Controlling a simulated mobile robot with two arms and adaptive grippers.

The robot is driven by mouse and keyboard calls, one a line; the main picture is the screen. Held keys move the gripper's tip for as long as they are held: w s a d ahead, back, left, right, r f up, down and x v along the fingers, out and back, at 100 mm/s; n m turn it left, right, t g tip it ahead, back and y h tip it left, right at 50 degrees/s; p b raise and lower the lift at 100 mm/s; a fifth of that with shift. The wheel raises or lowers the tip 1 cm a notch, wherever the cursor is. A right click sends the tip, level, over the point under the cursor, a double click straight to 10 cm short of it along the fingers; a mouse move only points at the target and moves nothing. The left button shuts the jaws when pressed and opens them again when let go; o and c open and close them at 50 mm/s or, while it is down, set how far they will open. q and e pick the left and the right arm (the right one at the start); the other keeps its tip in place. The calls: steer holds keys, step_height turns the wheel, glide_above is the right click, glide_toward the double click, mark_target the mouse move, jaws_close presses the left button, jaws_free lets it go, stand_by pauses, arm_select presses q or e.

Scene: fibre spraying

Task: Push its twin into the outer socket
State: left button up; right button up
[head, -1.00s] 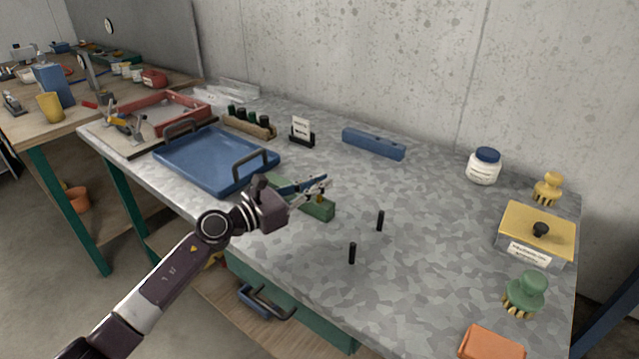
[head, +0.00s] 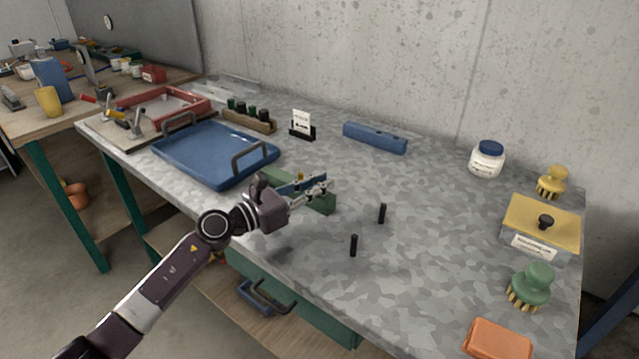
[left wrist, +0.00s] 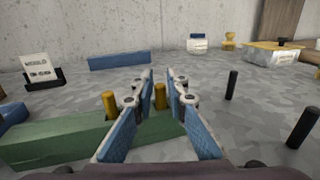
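A long green block (head: 325,204) lies on the grey bench; in the left wrist view its bare front (left wrist: 50,147) shows. Two brass-yellow pegs stand upright in it: the left peg (left wrist: 109,104) beside the left finger, the right peg (left wrist: 159,96) in the gap between the fingers. My left gripper (head: 324,186) is over the block's right end. In the left wrist view its blue-padded fingers (left wrist: 161,80) are apart, with no clear contact on the right peg. How deep the pegs sit is unclear. My right gripper is not in view.
Two black pegs (head: 353,245) (head: 382,213) stand right of the green block. A blue tray (head: 205,178) lies left. A blue block (head: 375,138) and small sign (head: 302,122) stand behind. A yellow-lidded box (head: 522,217) and brushes are far right. The middle right is clear.

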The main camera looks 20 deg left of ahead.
arm_select(q)
steer(key=o, duration=0.3)
steer(key=shift+s+a+f, duration=0.1)
steer(key=shift+s+a, duration=0.25)
steer(key=shift+s, duration=0.25)
steer(key=shift+v, duration=3.35)
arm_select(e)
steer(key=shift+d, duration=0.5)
